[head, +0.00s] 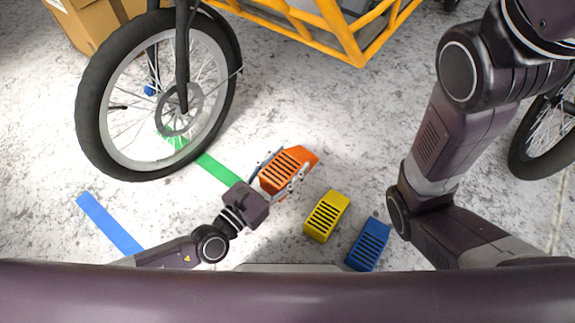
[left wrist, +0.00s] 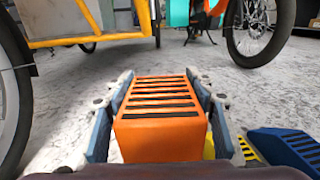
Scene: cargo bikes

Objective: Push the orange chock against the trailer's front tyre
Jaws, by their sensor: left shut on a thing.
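The orange chock (head: 284,174), with dark slots on top, is between the fingers of my left gripper (head: 291,162), which is shut on it, low over or on the floor. In the left wrist view the chock (left wrist: 160,135) fills the space between the two blue-grey fingers. The large black tyre (head: 90,125) of the yellow-framed vehicle stands to the left of the chock, with a clear gap of floor between them. This tyre also shows at the left edge of the left wrist view (left wrist: 22,90). My right arm shows at the right, but its gripper is out of view.
A yellow chock (head: 326,215) and a blue chock (head: 368,245) lie to the right of my left gripper. Green (head: 217,170) and blue (head: 108,222) floor strips lie near the wheel. The yellow frame (head: 345,40) and a cardboard box (head: 90,25) stand behind. Another wheel (head: 530,160) is at far right.

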